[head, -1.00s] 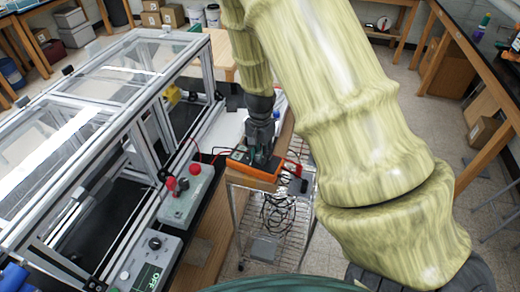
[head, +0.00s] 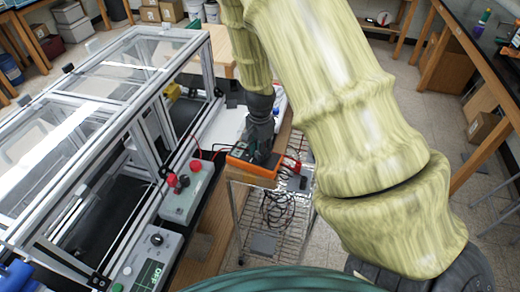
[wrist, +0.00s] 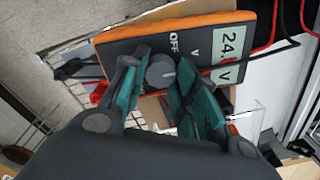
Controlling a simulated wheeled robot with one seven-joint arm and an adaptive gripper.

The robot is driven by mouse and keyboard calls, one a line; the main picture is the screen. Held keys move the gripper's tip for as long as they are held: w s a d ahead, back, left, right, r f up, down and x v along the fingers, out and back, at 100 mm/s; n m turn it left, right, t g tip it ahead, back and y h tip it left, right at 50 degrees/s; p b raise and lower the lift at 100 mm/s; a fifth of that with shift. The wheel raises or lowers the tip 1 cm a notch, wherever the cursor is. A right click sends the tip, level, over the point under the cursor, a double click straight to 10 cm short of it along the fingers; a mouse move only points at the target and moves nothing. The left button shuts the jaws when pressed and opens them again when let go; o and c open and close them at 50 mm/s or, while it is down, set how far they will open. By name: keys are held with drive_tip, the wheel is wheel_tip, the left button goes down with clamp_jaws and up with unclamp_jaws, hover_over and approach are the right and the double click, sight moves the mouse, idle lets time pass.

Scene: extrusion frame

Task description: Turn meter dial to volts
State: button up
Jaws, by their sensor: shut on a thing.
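The meter is an orange-edged box with a dark face (wrist: 133,42), and its display (wrist: 229,47) reads 24 V in the wrist view. The words OFF and V are printed beside its round grey dial (wrist: 160,70). My gripper (wrist: 162,78) has its teal fingers on both sides of the dial, shut on it. The dial's light pointer mark lies toward the display side. In the head view the orange meter (head: 250,167) sits at the bench end, with my gripper (head: 262,157) over it. The dial is hidden there.
A framed clear enclosure (head: 100,110) fills the left. A grey box with red knobs (head: 187,195) and a control box reading OFF (head: 150,272) stand beside it. A wire rack (head: 265,215) with cables is below the meter. Red and black leads run from the meter.

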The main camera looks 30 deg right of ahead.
drive_tip(key=o, duration=1)
drive_tip(key=shift+r, duration=0.1)
wheel_tip(320, 180, up, 12)
drive_tip(key=shift+f, duration=0.1)
idle(0.4)
